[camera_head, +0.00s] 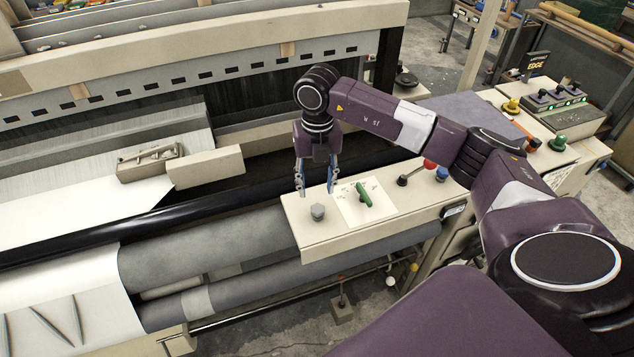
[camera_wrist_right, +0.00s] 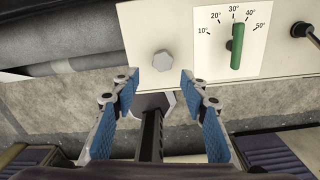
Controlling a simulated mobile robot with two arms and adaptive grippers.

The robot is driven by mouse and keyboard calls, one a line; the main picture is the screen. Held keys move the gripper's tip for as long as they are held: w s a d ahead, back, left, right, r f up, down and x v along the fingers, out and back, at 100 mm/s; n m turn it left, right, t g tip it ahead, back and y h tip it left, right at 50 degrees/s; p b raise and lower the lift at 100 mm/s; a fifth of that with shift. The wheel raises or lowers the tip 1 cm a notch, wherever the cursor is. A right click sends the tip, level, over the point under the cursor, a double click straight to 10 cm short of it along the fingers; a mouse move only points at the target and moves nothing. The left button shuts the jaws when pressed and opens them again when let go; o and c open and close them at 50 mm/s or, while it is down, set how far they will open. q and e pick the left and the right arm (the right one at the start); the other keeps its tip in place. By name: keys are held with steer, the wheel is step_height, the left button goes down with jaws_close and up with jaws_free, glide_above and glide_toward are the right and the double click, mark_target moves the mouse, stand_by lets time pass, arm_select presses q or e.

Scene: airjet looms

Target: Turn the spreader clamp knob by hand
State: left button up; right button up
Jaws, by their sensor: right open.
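A small grey hexagonal knob (camera_head: 318,212) stands on the left part of a cream panel (camera_head: 291,209); the wrist view shows the same knob (camera_wrist_right: 162,60) at the top centre. I cannot tell from any label whether it is the spreader clamp knob. Beside it, a green handle (camera_head: 364,195) sits on a white degree scale; in the wrist view the handle (camera_wrist_right: 238,46) points near 30°. My right gripper (camera_head: 315,188) is open above the panel, close to the grey knob, with its blue-padded fingers (camera_wrist_right: 157,80) apart and nothing between the tips. My left gripper is not in view.
A control box (camera_head: 548,105) stands at the back right. The loom's long beam (camera_head: 200,60) crosses behind.

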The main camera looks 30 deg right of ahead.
mark_target(318, 209)
steer(key=shift+d+f, duration=0.1)
steer(key=shift+d, duration=0.2)
steer(key=shift+a+f+b, duration=0.1)
steer(key=shift+f+b, duration=2.15)
steer(key=shift+f, duration=1.55)
steer(key=shift+f, duration=0.1)
steer(key=shift+c, duration=0.5)
steer(key=c, duration=1)
steer(key=shift+f+n+b, duration=0.2)
steer(key=shift+n+b, duration=0.4)
steer(key=shift+b, duration=0.2)
steer(key=shift+n+b, duration=0.35)
steer(key=shift+n, duration=0.35)
steer(key=o, duration=1.2)
steer(key=shift+r, duration=0.2)
steer(key=shift+r, duration=0.1)
